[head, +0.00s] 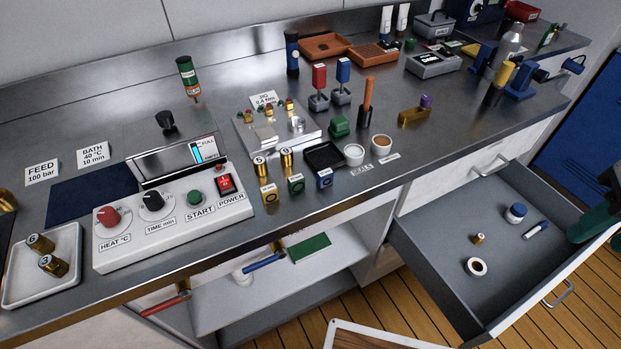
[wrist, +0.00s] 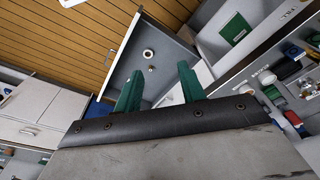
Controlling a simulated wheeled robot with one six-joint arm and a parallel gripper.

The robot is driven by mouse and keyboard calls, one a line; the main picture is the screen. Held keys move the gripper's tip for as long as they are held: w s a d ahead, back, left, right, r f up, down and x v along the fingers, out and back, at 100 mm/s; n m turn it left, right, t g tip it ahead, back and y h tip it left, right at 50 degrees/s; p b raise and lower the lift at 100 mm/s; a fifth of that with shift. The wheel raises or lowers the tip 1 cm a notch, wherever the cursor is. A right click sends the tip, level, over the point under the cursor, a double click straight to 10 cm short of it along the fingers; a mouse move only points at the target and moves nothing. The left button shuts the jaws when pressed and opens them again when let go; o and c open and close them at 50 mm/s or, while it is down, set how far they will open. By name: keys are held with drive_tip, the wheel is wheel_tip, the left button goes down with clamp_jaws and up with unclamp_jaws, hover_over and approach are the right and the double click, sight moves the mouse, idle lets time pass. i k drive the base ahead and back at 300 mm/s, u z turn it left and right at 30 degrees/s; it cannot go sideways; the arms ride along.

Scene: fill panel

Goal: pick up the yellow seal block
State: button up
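The yellow seal block (head: 268,193) is a small upright block with a dark ring mark on its face. In the head view it stands near the counter's front edge, just right of the control box. A green block (head: 296,184) and a blue block (head: 325,178) with similar marks stand to its right. My gripper (wrist: 159,68) shows two green fingers spread apart with nothing between them, over the open drawer in the wrist view. Part of it shows at the head view's right edge, far from the yellow block. I cannot pick out the yellow block in the wrist view.
The open drawer (head: 431,258) holds a white ring (head: 477,266), a small brass piece, a blue-lidded jar (head: 515,213) and a blue marker. Brass cylinders (head: 287,160) and a black tray (head: 324,156) stand close behind the blocks. The control box (head: 175,222) is to the left.

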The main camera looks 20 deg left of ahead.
sight(269, 194)
drive_tip(key=z, duration=0.75)
drive_tip(key=k, duration=0.8)
drive_tip(key=u, duration=0.5)
